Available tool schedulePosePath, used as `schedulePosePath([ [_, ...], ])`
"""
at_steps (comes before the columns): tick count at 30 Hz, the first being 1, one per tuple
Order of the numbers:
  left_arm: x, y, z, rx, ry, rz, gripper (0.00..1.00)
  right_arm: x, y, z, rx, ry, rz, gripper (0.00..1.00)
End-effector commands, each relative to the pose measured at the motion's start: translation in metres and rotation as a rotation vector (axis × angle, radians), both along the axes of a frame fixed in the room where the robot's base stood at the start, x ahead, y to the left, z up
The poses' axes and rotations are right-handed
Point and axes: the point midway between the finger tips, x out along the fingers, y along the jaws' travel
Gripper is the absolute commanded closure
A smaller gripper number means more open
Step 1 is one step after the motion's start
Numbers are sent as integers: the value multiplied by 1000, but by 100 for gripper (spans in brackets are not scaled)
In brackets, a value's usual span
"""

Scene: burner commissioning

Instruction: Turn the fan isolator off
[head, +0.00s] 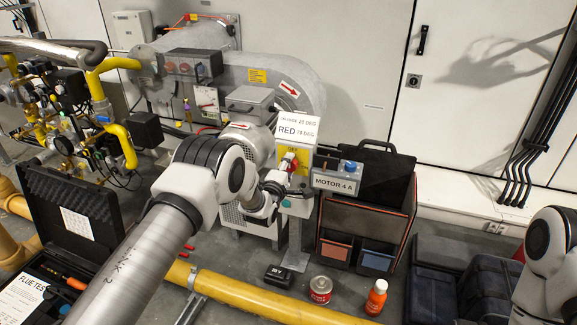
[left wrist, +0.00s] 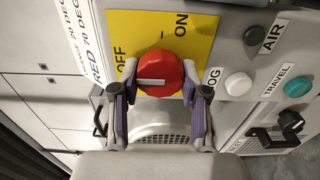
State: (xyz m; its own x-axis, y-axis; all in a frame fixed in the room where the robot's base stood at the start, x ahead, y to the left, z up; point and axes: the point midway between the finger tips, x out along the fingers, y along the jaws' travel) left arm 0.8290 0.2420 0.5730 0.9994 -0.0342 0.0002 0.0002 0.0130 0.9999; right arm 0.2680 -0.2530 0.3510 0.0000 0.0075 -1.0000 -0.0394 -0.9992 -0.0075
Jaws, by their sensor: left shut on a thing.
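The fan isolator is a red rotary knob (left wrist: 162,70) on a yellow plate (left wrist: 200,17) marked OFF and ON in the left wrist view. The knob's white bar lies level in that picture, its end toward the OFF side. My left gripper (left wrist: 160,88) is shut on the knob, one finger on each side. In the head view the knob is small and partly hidden, on the yellow plate (head: 301,160) of a grey post-mounted box; my left gripper (head: 275,188) reaches it from the left. My right arm shows at the lower right, but its gripper is out of view.
A white button (left wrist: 238,84), a teal button (left wrist: 297,86) and a black knob (left wrist: 290,121) sit beside the isolator. A tool case (head: 360,215) stands right of the post.

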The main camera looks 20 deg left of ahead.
Motion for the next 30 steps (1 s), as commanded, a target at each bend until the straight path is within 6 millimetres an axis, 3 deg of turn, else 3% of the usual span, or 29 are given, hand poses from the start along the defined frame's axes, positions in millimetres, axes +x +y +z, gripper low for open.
schedulePosePath([
  [10, -1, 0, -2, -4, 3, 1, 91, 0, 0, 0, 0, 0, 0, 60],
  [11, -1, 0, -2, -4, 3, 1, 45, 0, 0, 0, 0, 0, 0, 60],
  [12, -1, 0, -2, -3, 3, 1, 31, 0, 0, 0, 0, 0, 0, 60],
  [23, -3, 0, 0, -2, 1, 0, 30, 0, 0, 0, 0, 0, 0, 60],
  [26, -13, 1, 0, -2, 3, 1, 30, 0, 0, 0, 0, 0, 0, 60],
  [30, -45, 2, -1, -2, 6, 1, 30, 0, 0, 0, 0, 0, 0, 60],
])
